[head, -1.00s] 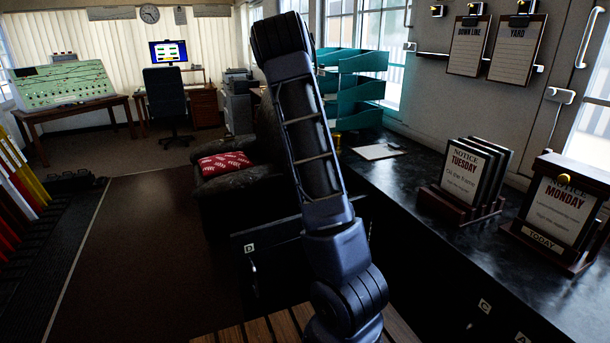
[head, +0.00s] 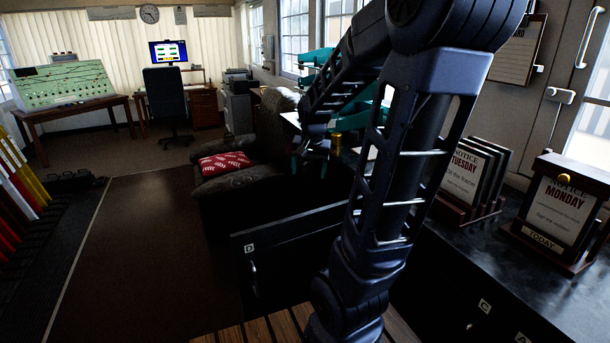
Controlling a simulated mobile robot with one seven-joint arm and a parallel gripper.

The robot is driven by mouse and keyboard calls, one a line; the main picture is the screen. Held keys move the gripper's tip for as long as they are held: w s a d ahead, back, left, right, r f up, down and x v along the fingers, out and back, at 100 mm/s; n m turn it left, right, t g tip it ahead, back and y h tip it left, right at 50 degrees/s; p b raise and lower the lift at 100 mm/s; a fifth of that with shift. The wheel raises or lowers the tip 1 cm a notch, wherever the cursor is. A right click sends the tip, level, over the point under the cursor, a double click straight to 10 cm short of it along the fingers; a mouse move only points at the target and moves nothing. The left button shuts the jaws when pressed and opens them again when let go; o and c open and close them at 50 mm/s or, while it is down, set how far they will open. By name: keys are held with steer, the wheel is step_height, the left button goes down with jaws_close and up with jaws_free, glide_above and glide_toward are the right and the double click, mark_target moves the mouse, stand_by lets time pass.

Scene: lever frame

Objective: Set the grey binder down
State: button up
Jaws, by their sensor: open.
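I cannot make out a grey binder in the head view. My arm rises in front of the counter, bends at the top right and reaches down and left. Its far end, with my gripper (head: 311,148), is low beside the teal trays and behind the armchair's right side. The gripper is small and dark there; it looks open, and I see nothing held in it. My forearm and upper arm hide part of the counter and of the trays.
Teal trays (head: 318,60) stand by the window, with a small brass object (head: 337,144) in front. Notice holders, one reading Monday (head: 557,212) and one Tuesday (head: 462,178), stand on the dark counter (head: 462,262). An armchair (head: 222,185) with a red cushion (head: 226,162) stands left of my arm.

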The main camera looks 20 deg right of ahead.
steer(key=s+a+r+n+t, duration=0.1)
steer(key=s+a+r+n, duration=0.2)
steer(key=s, duration=0.4)
steer(key=s+a+r+n+t, duration=0.1)
steer(key=s+a+r+n, duration=0.2)
steer(key=s, duration=0.5)
steer(key=shift+a+r, duration=0.25)
steer(key=shift+a, duration=0.65)
steer(key=shift+s, duration=0.1)
